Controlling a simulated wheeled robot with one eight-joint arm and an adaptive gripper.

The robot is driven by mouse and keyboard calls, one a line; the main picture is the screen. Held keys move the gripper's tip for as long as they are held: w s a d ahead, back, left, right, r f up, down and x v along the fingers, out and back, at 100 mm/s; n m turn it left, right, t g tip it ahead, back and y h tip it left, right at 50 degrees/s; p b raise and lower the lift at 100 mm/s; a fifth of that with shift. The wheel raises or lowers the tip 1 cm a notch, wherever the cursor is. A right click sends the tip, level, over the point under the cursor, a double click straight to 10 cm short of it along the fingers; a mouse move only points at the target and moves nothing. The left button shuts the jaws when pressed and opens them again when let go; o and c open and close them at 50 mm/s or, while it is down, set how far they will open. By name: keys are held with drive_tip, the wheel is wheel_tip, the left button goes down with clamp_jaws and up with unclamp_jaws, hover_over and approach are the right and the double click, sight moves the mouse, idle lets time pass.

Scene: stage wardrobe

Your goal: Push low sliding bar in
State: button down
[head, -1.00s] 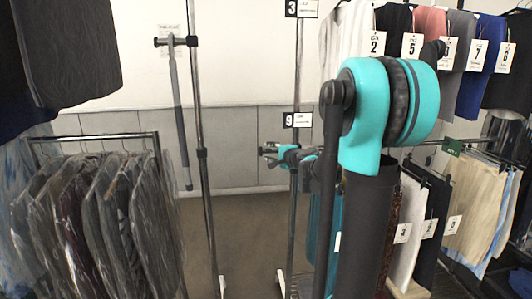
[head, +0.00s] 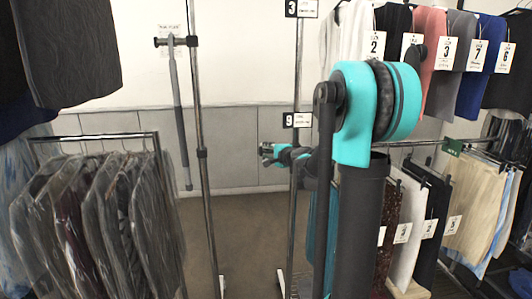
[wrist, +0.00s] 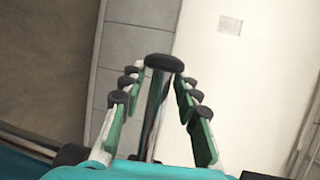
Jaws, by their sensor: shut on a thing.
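My gripper (head: 267,154) shows in the head view beside the rack upright with the "9" tag (head: 297,120), pointing left.
A left upright (head: 202,152) carries a short top bar with a dark hanging rod (head: 179,110). Bagged garments (head: 95,220) hang at left. Tagged clothes (head: 440,65) hang at right, with more on a lower rail. The floor between the uprights (head: 245,225) is clear.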

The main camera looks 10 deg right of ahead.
drive_tip(key=shift+d, duration=2)
drive_tip(key=c, duration=1.4)
unclamp_jaws()
drive_tip(key=shift+c, duration=0.2)
drive_tip(key=v, duration=1.2)
